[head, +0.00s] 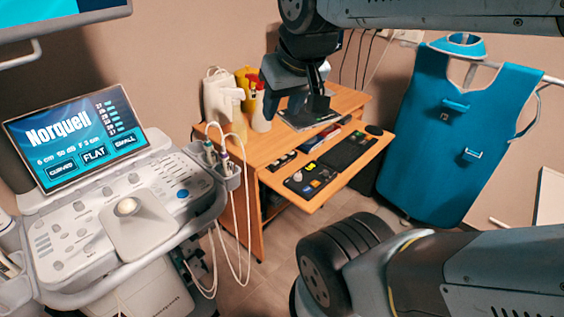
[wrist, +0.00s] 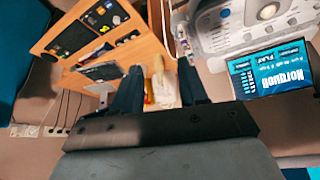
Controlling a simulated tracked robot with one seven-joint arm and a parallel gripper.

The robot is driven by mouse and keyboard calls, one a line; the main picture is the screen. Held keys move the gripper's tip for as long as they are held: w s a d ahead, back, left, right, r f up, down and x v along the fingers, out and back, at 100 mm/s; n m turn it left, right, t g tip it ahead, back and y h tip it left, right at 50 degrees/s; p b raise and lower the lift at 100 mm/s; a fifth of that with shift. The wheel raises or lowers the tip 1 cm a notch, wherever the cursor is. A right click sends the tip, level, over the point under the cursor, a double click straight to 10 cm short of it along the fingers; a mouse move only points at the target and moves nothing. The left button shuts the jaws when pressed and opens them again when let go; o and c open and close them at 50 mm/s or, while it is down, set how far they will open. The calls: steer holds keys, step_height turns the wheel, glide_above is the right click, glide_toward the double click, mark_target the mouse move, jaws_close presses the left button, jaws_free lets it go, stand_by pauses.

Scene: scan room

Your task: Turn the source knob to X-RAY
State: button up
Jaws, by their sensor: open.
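A small dark control panel (head: 310,178) with coloured buttons lies on the desk's lower shelf. It also shows in the wrist view (wrist: 105,16), at the top left. Its controls are too small for me to tell which is the source knob or to read any X-RAY mark. My gripper (head: 312,98) is above the back of the desk, behind and above the panel, and apart from it. In the wrist view its two fingers (wrist: 158,95) are spread with nothing held between them. Bottles and the desk show beyond them.
The wooden desk (head: 245,152) carries bottles (head: 260,108), a dark flat screen (head: 310,118), a black pad (head: 347,150) and a mouse (head: 374,130). An ultrasound console (head: 150,207) with hanging cables stands left. A blue apron (head: 450,140) hangs right. Floor shows between console and desk.

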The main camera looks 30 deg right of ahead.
steer(key=shift+d, duration=0.25)
steer(key=shift+o, duration=1.3)
steer(key=shift+w+d, duration=0.1)
steer(key=shift+w, duration=0.05)
steer(key=shift+o, duration=0.2)
steer(key=shift+w+d+f+m, duration=0.1)
steer(key=shift+w+m, duration=0.2)
steer(key=m+g, duration=0.5)
steer(key=m, duration=0.7)
glide_above(298, 175)
step_height(298, 175, down, 30)
step_height(298, 175, down, 13)
steer(key=shift+d+f, duration=0.1)
steer(key=shift+f, duration=0.1)
steer(key=c, duration=1.1)
